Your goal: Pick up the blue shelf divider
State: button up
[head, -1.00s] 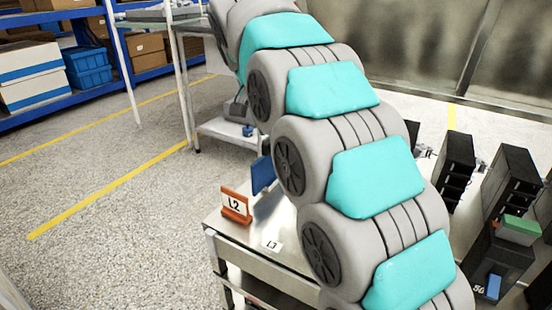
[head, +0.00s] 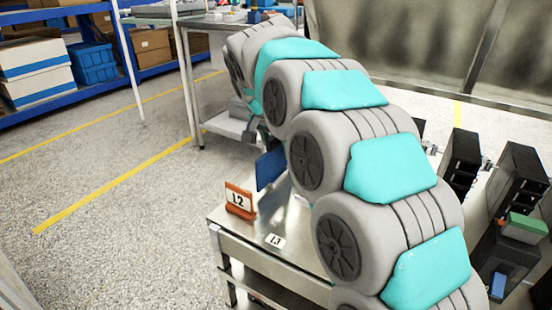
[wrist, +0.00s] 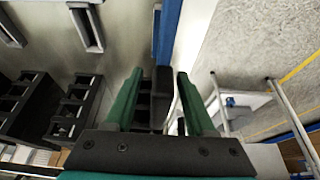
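A blue upright panel (head: 270,168), which looks like the shelf divider, stands on the metal table behind the orange L2 sign, partly hidden by my arm. In the wrist view a narrow blue strip (wrist: 168,38), likely the same panel seen edge-on, lies beyond the fingertips. My gripper (wrist: 158,78) has two green fingers spread apart. A black block (wrist: 156,95) shows in the gap between them; I cannot tell whether it is between the fingers or farther off. In the head view my arm hides the gripper.
An orange L2 sign (head: 239,201) and an L3 label (head: 275,240) sit at the metal table's (head: 258,252) left side. Several black units (head: 518,178) stand to the right. A second table (head: 232,126) is behind. Open floor (head: 120,225) lies left.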

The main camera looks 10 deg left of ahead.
grip_shut()
dwell(0.4)
jog(key=shift+r, duration=0.1)
